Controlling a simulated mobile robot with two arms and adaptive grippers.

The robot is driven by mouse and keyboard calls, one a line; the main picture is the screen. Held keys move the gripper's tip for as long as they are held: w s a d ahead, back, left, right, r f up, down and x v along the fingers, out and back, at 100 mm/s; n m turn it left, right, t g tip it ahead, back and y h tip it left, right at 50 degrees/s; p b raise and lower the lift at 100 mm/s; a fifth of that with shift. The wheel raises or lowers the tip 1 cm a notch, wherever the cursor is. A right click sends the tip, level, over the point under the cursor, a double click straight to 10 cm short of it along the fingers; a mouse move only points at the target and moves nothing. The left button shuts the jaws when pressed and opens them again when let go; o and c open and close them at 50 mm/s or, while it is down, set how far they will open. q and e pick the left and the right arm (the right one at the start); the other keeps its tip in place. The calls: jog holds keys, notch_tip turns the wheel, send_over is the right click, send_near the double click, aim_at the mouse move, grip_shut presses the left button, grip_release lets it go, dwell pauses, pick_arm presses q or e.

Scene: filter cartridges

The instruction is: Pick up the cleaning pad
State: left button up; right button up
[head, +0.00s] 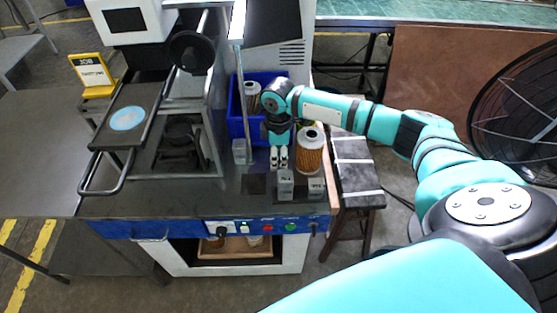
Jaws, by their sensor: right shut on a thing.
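My right gripper (279,158) points down over the machine's work surface, just left of an orange pleated filter cartridge (311,155). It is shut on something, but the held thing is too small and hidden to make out. I cannot tell which thing is the cleaning pad. A light blue round disc (127,118) lies on a dark plate at the left, far from the gripper. A flat dark square (257,184) lies on the work surface in front of the gripper. My left gripper is not in view.
A blue bin (235,125) with another filter cartridge (252,94) stands behind the gripper. Small metal blocks (286,184) stand in front, near the work surface's edge. A metal frame with a dark handle (191,53) rises at the left. A dark stool (354,170) stands at the right.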

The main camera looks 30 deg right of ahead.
grip_shut()
notch_tip(320, 180, up, 10)
jog(key=shift+b, duration=0.6)
